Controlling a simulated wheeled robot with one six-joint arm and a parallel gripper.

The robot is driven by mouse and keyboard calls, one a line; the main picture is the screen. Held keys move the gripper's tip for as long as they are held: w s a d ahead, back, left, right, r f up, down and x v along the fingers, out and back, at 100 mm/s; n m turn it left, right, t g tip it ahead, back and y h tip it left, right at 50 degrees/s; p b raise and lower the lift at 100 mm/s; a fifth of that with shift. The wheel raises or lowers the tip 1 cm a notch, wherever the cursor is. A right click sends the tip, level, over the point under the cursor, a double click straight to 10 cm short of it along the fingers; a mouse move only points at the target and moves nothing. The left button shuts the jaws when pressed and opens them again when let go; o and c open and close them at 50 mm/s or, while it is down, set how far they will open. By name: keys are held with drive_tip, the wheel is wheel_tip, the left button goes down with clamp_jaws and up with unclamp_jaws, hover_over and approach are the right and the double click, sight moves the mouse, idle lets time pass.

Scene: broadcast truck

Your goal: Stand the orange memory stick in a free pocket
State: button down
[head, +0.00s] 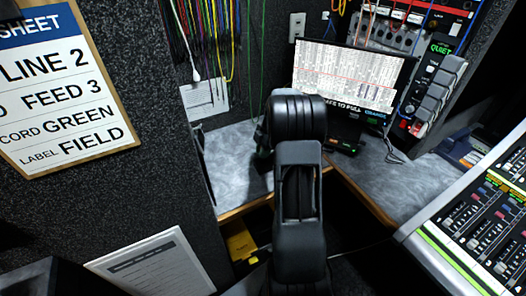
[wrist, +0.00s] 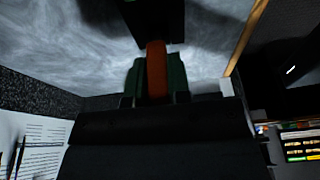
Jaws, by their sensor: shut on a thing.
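In the wrist view the orange memory stick (wrist: 156,68) is upright in the picture, between the green pads of my gripper (wrist: 157,76), which is shut on it. The far end of the stick reaches the edge of a dark block (wrist: 158,18) at the top of the view. I cannot tell whether they touch, or whether this block has the pockets. In the head view my own arm covers the gripper and the stick. No pocket opening shows clearly in either view.
A grey mottled counter (head: 237,165) with a wooden front edge lies under my arm. A monitor (head: 350,80) stands behind to the right, a mixing desk (head: 485,225) at right. Cables (head: 205,40) hang at the back wall. A speckled partition (head: 165,120) stands close at left.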

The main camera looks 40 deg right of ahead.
drive_tip(key=shift+f+b, duration=1.5)
drive_tip(key=shift+f, duration=0.3)
drive_tip(key=c, duration=1)
unclamp_jaws()
drive_tip(key=shift+r, duration=0.15)
drive_tip(key=p+v, duration=0.2)
drive_tip(key=v, duration=1.1)
drive_tip(key=shift+r, duration=0.35)
